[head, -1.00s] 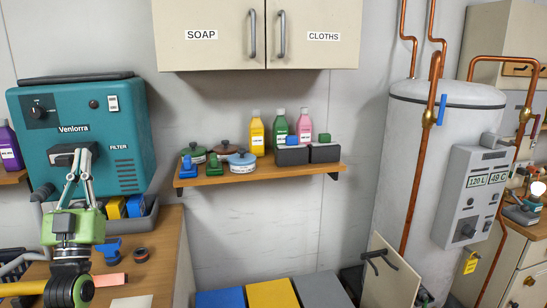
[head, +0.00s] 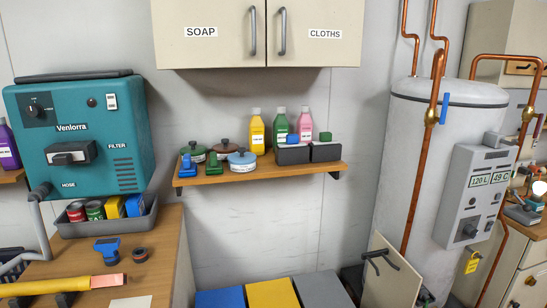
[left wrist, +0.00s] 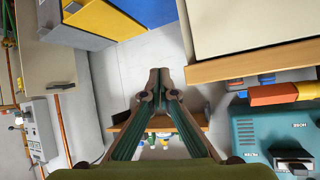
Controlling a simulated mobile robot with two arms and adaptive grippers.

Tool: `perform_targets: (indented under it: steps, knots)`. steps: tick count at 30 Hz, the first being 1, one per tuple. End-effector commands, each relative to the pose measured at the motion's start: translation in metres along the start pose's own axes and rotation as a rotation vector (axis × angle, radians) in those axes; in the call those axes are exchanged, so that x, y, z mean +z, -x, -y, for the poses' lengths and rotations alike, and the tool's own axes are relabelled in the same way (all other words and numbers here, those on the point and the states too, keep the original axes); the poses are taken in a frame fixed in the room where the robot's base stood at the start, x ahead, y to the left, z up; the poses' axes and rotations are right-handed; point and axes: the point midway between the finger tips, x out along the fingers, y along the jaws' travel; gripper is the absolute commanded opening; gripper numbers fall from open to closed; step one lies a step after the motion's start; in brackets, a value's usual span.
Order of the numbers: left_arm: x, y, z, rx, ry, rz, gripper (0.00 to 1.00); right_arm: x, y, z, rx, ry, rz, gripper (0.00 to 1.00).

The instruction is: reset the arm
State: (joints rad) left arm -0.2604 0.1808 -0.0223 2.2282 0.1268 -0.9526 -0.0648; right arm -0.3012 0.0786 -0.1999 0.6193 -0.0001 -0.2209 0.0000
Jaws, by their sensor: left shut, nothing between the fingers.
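My left gripper (left wrist: 160,76) shows only in the left wrist view, with its two fingers closed together at the tips and nothing between them. It is clear of the surfaces around it, and that view is upside down. My left arm is out of the head view. My right gripper is in neither view.
A wooden shelf (head: 262,175) holds bottles, tins and dark boxes. A grey tray (head: 108,226) of tins and boxes sits below the machine. A blue tool (head: 107,250) and an orange-ended yellow bar (head: 65,284) lie on the worktop. A white boiler (head: 410,150) stands right.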

Motion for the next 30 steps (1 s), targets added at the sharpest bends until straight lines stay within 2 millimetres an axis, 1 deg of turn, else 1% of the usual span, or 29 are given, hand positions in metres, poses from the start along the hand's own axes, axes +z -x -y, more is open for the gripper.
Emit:
perform_targets:
  steps: [1, 3, 6, 9, 12, 17, 23, 26, 29, 30]
  knots:
    - [0.032, 0.014, -0.013, 0.016, 0.005, 0.095, 0.0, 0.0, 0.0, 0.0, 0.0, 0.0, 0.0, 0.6]
    - [0.066, 0.032, -0.026, 0.03, 0.008, 0.21, 0.0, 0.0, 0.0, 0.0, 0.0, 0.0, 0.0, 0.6]
    - [0.104, 0.057, -0.039, 0.043, 0.014, 0.341, 0.0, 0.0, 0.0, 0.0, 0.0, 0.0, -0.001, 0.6]
    - [0.134, 0.081, -0.05, 0.054, 0.02, 0.451, 0.0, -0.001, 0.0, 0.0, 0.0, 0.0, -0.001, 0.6]
    - [0.159, 0.105, -0.058, 0.06, 0.025, 0.55, 0.0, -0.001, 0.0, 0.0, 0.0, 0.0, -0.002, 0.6]
    - [0.192, 0.145, -0.069, 0.068, 0.034, 0.692, 0.0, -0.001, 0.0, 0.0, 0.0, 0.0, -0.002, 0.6]
    - [0.225, 0.111, -0.073, 0.071, 0.032, 0.713, 0.0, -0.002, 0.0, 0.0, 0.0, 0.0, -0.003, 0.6]
    - [0.245, 0.094, -0.076, 0.074, 0.031, 0.724, 0.0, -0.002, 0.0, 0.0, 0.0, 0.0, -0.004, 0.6]
    - [0.269, 0.076, -0.08, 0.077, 0.029, 0.735, 0.0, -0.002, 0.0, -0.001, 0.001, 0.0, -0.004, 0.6]
    - [0.281, 0.068, -0.082, 0.078, 0.029, 0.742, 0.0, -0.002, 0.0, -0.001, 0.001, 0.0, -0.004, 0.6]
